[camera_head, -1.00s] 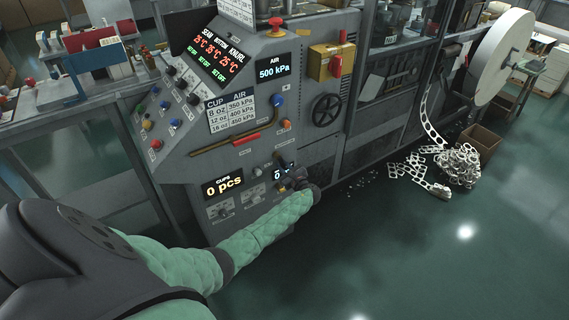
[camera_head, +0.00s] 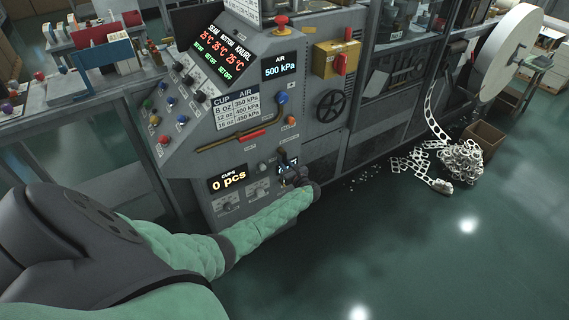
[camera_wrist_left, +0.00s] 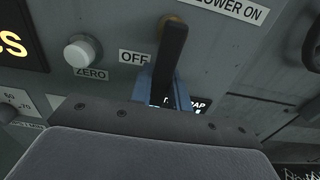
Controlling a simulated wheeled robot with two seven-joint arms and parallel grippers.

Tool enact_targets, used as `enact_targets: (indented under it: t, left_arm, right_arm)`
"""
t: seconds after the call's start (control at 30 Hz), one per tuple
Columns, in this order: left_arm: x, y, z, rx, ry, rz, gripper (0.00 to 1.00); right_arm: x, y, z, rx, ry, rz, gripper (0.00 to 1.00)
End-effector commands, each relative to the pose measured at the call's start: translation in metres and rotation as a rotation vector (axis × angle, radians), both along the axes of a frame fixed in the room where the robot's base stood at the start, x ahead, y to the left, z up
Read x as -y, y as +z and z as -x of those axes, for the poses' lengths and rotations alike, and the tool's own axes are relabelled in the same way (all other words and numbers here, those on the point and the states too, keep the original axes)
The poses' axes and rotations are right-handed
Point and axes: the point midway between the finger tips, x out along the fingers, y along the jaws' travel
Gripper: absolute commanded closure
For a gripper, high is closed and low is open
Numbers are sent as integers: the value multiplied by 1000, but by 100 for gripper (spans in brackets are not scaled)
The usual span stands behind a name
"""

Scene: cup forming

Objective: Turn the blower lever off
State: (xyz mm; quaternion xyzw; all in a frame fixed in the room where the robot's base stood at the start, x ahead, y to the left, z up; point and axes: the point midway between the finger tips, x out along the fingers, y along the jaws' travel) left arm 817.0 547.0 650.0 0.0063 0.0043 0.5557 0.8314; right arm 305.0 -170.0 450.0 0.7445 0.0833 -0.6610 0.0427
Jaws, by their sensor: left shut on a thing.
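The blower lever is a black handle (camera_wrist_left: 174,50) on a brass pivot, at the top middle of the left wrist view. It stands between an OFF label (camera_wrist_left: 134,57) at its left and a partly cut-off BLOWER ON label (camera_wrist_left: 229,8) at its upper right. My left gripper (camera_wrist_left: 168,92) has its blue fingers shut around the handle's lower part. In the head view my left gripper (camera_head: 290,171) is at the lower front of the grey machine, where the lever is small and partly hidden. My right gripper is not in view.
A white ZERO knob (camera_wrist_left: 82,52) is left of the lever. A "0 pcs" display (camera_head: 228,178) is beside my gripper on the panel. A black handwheel (camera_head: 331,105) is above right. Scrap rings (camera_head: 460,160) and a cardboard box (camera_head: 485,138) lie on the floor at right.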

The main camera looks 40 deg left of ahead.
Motion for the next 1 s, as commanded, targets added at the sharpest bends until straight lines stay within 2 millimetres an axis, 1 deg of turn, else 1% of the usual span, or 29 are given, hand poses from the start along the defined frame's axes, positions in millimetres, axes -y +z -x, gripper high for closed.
enact_targets:
  t: [0.17,0.2,0.27,0.3,0.57,0.67,0.73,0.77,0.83,1.0]
  left_arm:
    - [1,-3,1,-4,-1,1,100]
    - [1,-3,1,-4,-1,1,76]
    - [1,-2,1,-4,-1,1,64]
    - [1,-2,1,-3,-1,1,60]
    - [1,-1,1,-1,0,1,60]
    - [6,-2,3,0,-1,1,60]
    - [12,-3,5,1,-1,1,60]
    - [16,-3,7,1,-1,1,60]
    - [26,-3,11,1,-2,1,60]
    - [50,-3,21,1,-2,1,60]
  right_arm:
    - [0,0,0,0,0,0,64]
    - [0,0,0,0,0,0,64]
    - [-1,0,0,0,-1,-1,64]
    - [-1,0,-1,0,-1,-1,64]
    - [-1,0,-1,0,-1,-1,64]
    - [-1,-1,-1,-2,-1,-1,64]
    - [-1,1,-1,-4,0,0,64]
    - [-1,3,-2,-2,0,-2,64]
    - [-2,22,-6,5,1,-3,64]
    - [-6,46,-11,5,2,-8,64]
